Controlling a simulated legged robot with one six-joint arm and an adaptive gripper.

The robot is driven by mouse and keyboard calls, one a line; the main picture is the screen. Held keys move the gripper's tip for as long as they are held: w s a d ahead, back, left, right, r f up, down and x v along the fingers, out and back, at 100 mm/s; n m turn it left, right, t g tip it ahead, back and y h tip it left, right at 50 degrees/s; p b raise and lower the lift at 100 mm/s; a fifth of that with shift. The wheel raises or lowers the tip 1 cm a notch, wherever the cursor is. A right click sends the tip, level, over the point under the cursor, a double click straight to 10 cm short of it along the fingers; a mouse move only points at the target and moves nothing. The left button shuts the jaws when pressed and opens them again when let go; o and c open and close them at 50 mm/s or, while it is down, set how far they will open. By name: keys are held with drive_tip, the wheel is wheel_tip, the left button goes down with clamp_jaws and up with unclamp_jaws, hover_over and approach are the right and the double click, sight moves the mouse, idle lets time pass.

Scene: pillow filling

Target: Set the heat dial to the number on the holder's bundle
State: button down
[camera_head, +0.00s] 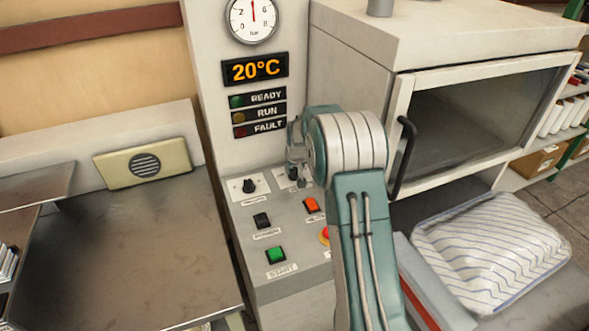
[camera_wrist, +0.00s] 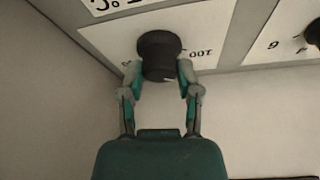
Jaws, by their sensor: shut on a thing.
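The heat dial is a black knob (camera_wrist: 160,55) on a white plate, with a "100" and a "°C" mark upside down in the wrist view. My gripper (camera_wrist: 160,72) has its two fingers closed on either side of this knob, and the fingers hide part of its scale. In the head view my gripper (camera_head: 301,180) is at the panel's right-hand dial, mostly covered by my arm. The orange display (camera_head: 254,69) reads 20°C. I cannot make out a numbered bundle; white items at the far left edge (camera_head: 8,262) are too small to read.
A second black dial (camera_head: 249,185) sits left on the control panel. Below are a black switch (camera_head: 262,220), an orange switch (camera_head: 312,204) and a green start button (camera_head: 276,255). A striped pillow (camera_head: 490,249) lies right, below a glass-fronted oven (camera_head: 475,110). The metal table (camera_head: 130,250) is largely bare.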

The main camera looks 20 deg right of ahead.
drive_tip(key=m+h, duration=0.1)
drive_tip(key=m, duration=0.1)
drive_tip(key=m+g, duration=0.1)
drive_tip(key=m, duration=0.2)
drive_tip(key=shift+a+f+h, duration=0.15)
drive_tip(key=shift+h, duration=0.25)
drive_tip(key=m, duration=0.2)
drive_tip(key=m+g+h, duration=0.1)
drive_tip(key=m, duration=0.2)
drive_tip(key=shift+m+g, duration=0.3)
drive_tip(key=m+g, duration=0.1)
drive_tip(key=m, duration=0.1)
drive_tip(key=m+g, duration=0.1)
drive_tip(key=m, duration=0.2)
drive_tip(key=shift+w+h, duration=0.1)
drive_tip(key=shift+h, duration=0.3)
drive_tip(key=shift+m+g, duration=0.8)
drive_tip(key=shift+m, duration=1.6)
drive_tip(key=shift+c, duration=1.5)
unclamp_jaws()
drive_tip(key=shift+w+a+f, duration=0.1)
drive_tip(key=shift+w, duration=0.05)
drive_tip(key=shift+r, duration=0.2)
